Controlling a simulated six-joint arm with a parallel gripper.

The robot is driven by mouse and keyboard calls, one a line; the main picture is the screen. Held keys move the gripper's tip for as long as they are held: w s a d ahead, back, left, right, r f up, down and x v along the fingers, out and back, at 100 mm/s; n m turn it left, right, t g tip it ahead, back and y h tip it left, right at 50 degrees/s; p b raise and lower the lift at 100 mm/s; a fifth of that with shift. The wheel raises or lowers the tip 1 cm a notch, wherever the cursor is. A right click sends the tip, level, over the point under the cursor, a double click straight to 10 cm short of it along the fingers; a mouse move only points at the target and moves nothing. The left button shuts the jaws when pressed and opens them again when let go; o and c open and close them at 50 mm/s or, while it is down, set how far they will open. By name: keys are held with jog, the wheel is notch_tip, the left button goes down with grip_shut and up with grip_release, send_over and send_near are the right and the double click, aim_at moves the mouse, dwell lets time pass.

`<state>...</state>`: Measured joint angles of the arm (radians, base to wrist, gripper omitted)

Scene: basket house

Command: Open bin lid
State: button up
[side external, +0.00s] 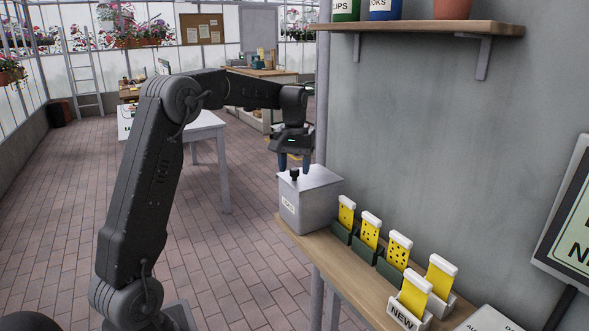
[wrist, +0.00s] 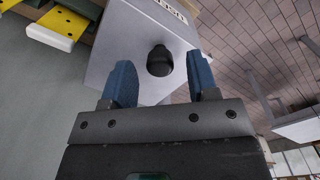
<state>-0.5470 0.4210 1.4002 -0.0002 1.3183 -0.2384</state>
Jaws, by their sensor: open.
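The bin (side external: 309,203) is a grey box with a label on its front, standing at the far end of a wooden shelf. Its flat lid (side external: 318,180) is on, with a black knob (side external: 294,174) on top. In the wrist view the lid (wrist: 115,55) and the round black knob (wrist: 160,61) show close up. My gripper (side external: 294,166) points down just above the lid. Its two blue fingers are apart, and the gripper (wrist: 163,82) shows empty in the wrist view. The knob lies just beyond the gap between the fingertips. I cannot tell whether the fingers touch the lid.
Several yellow cards in green and white holders (side external: 397,251) stand along the shelf (side external: 349,264) right of the bin. A grey wall (side external: 430,130) with an upper shelf (side external: 430,29) rises behind. The brick floor to the left is open.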

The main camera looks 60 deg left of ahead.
jog(key=shift+f, duration=0.55)
grip_shut()
